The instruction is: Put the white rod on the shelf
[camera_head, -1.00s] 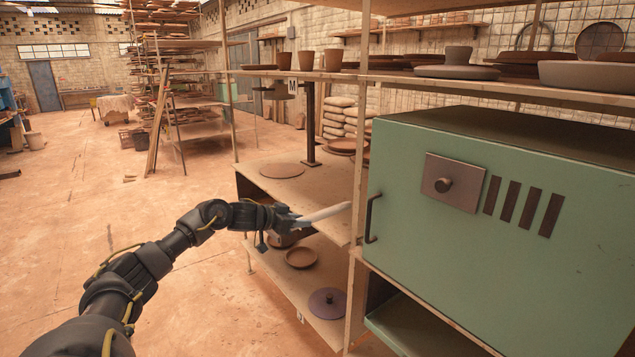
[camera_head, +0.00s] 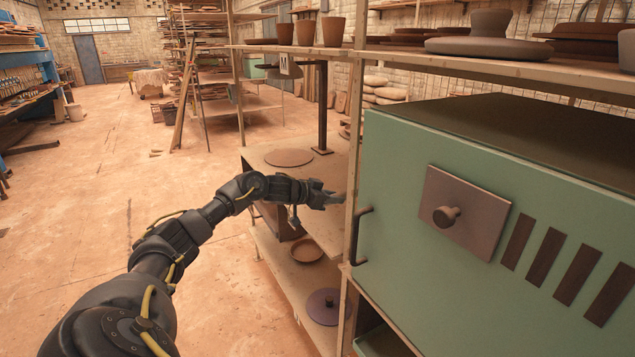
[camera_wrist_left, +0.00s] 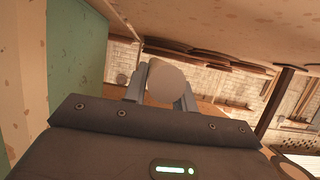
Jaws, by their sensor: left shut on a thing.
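My left gripper (camera_head: 322,196) is shut on the white rod. In the left wrist view, the round pale end of the white rod (camera_wrist_left: 168,84) sits between the two grey fingers. In the head view the rod is mostly hidden, at the fingertips and behind the wooden post. The gripper is over the front part of the middle wooden shelf (camera_head: 325,172), just left of the post. I cannot tell whether the rod touches the shelf. My right gripper is not in view.
A green cabinet (camera_head: 470,150) with a dark handle (camera_head: 362,235) stands right of the wooden post (camera_head: 350,225). A brown disc (camera_head: 289,157) lies on the middle shelf. The lower shelf holds a bowl (camera_head: 306,250) and a purple lid (camera_head: 324,305). Cups (camera_head: 305,32) stand on the upper shelf.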

